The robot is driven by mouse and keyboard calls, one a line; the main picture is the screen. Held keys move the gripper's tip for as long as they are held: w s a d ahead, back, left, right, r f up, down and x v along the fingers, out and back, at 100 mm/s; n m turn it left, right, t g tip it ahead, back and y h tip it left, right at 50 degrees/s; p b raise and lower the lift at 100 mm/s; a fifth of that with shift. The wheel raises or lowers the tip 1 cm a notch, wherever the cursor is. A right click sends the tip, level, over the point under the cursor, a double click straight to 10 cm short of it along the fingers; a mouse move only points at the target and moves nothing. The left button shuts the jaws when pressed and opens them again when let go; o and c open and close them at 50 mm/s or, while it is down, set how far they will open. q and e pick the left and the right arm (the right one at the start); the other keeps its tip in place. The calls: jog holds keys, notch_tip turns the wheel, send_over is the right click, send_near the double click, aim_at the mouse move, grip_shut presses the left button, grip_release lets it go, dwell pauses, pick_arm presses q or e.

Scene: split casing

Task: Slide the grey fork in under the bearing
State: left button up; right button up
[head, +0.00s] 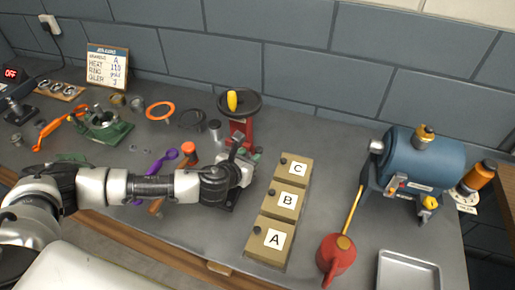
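My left arm reaches in from the left, and its gripper (244,162) is at the foot of a red stand (241,133) with a dark handwheel and a yellow handle. Its fingers are small and partly lost among grey and green parts there, so I cannot tell whether they are open or shut on something. I cannot make out the grey fork or the bearing for sure; the gripper and wrist cover part of that spot. My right gripper is not in view.
Tan blocks marked A, B and C (278,202) stand right of the gripper. Beyond are a red oil can (338,258), a blue machine (425,165) and a metal tray (408,272). A green casing part (108,130), an orange ring (160,110) and a dark ring (192,121) lie left.

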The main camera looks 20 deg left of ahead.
aim_at(257, 151)
pick_arm(q)
jog(key=x, duration=0.5)
jog(key=shift+w+f, duration=0.1)
jog(key=shift+w, duration=0.1)
jog(key=shift+w+d+f, duration=0.1)
jog(key=shift+w, duration=0.05)
jog(key=shift+c, duration=0.2)
grip_shut()
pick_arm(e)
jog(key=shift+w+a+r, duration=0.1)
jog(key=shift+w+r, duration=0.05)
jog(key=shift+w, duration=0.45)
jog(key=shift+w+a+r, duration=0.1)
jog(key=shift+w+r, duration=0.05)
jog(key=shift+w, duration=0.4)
